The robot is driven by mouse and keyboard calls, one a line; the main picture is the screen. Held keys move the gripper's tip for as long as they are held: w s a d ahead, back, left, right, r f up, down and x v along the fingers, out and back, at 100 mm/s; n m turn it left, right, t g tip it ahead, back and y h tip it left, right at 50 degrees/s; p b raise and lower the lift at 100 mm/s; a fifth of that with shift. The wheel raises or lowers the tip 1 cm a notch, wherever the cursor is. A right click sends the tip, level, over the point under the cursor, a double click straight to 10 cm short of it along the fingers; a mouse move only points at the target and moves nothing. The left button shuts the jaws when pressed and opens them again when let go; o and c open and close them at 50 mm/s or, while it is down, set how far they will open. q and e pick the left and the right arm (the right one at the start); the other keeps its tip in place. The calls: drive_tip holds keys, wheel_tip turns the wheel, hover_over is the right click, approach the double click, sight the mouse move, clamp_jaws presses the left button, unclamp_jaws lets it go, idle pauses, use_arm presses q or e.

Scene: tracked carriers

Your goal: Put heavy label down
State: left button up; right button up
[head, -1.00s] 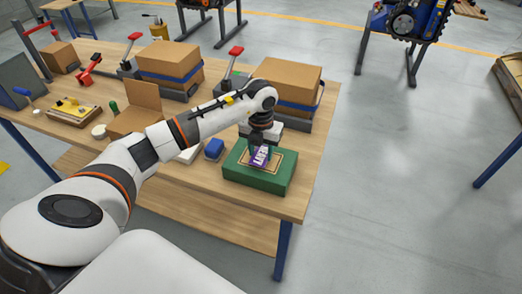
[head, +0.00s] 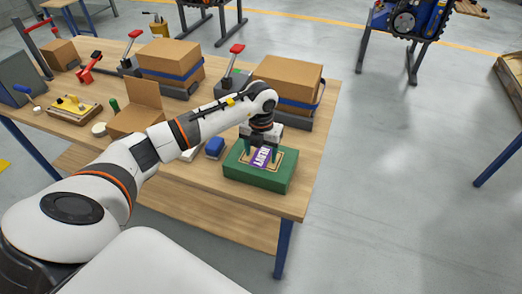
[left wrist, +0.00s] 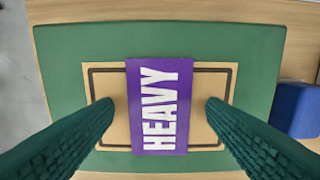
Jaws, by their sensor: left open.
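The heavy label (head: 261,157) is a purple strip with white "HEAVY" lettering. It lies across the tan, dark-outlined panel (head: 283,163) on top of the green block (head: 260,182). In the left wrist view the label (left wrist: 158,105) sits near the middle of the panel (left wrist: 219,85), its lower end reaching past the panel's outline. My left gripper (head: 260,152) is open over the block, its green fingers (left wrist: 159,101) apart on either side of the label with gaps to both edges. My right gripper is not in view.
A blue block (head: 215,148) stands just left of the green block. Strapped cardboard boxes (head: 288,82) stand behind it, and an open carton (head: 139,103) stands farther left. The table's right edge is close to the green block.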

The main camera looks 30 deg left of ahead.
sight(261, 157)
use_arm(q)
drive_tip(key=shift+w+r, duration=0.1)
drive_tip(key=shift+r, duration=0.4)
wheel_tip(261, 157, up, 11)
drive_tip(key=b, duration=0.2)
drive_tip(key=shift+r, duration=0.2)
